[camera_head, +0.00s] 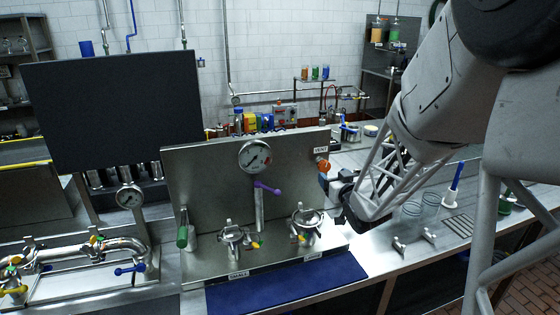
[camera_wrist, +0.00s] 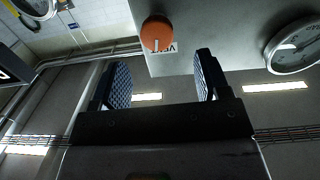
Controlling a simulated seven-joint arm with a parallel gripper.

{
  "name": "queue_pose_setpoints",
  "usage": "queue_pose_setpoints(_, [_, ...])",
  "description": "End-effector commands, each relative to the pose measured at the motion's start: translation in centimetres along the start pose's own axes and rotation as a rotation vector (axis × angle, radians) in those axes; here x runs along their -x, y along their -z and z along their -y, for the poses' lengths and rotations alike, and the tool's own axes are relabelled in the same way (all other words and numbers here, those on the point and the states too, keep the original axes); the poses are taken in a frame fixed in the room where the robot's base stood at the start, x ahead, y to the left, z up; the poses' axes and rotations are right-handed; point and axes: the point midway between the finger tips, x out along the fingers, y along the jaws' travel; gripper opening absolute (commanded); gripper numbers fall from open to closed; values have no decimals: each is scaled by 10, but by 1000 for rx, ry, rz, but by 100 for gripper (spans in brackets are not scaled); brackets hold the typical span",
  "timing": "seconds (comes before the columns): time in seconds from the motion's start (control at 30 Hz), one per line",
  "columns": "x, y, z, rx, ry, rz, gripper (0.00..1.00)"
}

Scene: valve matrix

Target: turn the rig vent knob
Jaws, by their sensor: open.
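The vent knob is a round orange knob (camera_head: 323,166) at the upper right of the steel rig panel (camera_head: 210,185), just below a small label reading VENT (camera_head: 320,150). In the wrist view the orange knob (camera_wrist: 157,33) sits at top centre, ahead of the fingertips and between their lines, with a pale pointer mark on its face. My gripper (camera_wrist: 155,78) is open, with one dark ridged finger on each side and nothing between them. The knob is apart from both fingers. In the head view my gripper (camera_head: 338,190) is right of and slightly below the knob, partly hidden by my arm.
A pressure gauge (camera_head: 255,157) and a purple-handled valve (camera_head: 267,188) are on the panel left of the knob. Bench fittings (camera_head: 414,241) lie at the right. A blue mat (camera_head: 285,283) lies at the front.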

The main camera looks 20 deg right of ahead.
Motion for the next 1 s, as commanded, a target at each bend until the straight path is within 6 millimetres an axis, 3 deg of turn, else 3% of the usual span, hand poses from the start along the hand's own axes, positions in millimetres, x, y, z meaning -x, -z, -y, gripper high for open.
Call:
queue_pose_setpoints(0.67, [-4, -3, -5, -7, 17, -38, 69])
queue_pose_setpoints(1.0, [-26, -3, -4, -7, 18, -37, 69])
